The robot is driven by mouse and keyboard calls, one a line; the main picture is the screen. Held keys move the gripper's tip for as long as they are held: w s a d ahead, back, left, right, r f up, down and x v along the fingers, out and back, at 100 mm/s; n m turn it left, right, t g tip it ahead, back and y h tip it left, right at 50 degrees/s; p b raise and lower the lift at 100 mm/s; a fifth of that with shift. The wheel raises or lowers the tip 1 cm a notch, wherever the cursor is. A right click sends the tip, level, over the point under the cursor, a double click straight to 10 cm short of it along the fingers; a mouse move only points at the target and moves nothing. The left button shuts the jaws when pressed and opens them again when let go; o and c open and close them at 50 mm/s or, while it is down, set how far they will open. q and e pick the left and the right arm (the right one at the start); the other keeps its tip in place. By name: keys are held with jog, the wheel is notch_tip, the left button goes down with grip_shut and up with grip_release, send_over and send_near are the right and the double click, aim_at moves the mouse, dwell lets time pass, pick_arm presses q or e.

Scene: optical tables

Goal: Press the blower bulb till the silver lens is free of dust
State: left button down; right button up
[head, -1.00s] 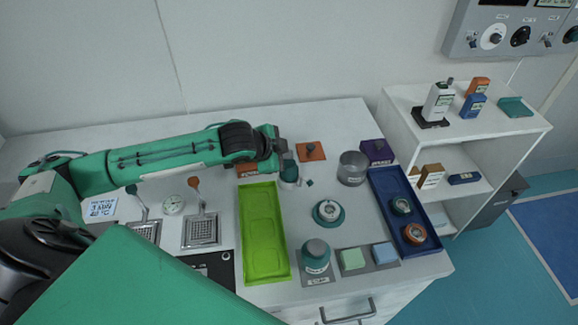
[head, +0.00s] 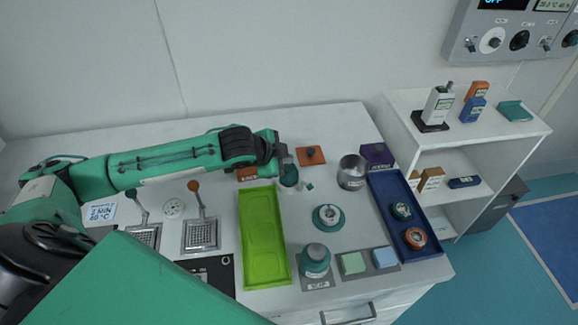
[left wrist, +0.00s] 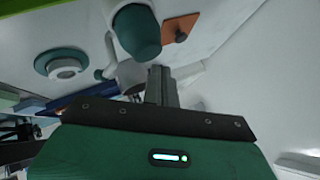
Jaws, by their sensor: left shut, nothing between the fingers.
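The blower's teal bulb (head: 289,177) stands on a pale base behind the green tray, with a small teal nozzle (head: 309,186) at its right. The bulb also shows large in the left wrist view (left wrist: 137,32). A silver-centred lens (head: 328,215) sits in a round teal mount in front of the nozzle; it also shows in the left wrist view (left wrist: 64,66). Dust on it is too small to make out. My left gripper (head: 284,157) is shut and empty, at the bulb's top in the head view; I cannot tell if it touches. My right gripper is out of view.
A green tray (head: 248,225) lies left of the lens, a blue tray (head: 382,205) with two ringed pieces to its right. A grey cylinder (head: 352,173) and an orange plate (head: 317,158) stand near the bulb. A teal-topped jar (head: 316,258) is in front.

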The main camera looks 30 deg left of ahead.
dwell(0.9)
pick_arm(q)
jog(key=shift+f, duration=0.15)
jog(key=shift+f, duration=0.25)
jog(key=shift+f, duration=0.25)
dwell(0.4)
jog(key=shift+f, duration=0.7)
dwell(0.5)
jog(key=shift+r, duration=0.1)
jog(key=shift+r+p, duration=1.25)
jog(key=shift+p, duration=0.05)
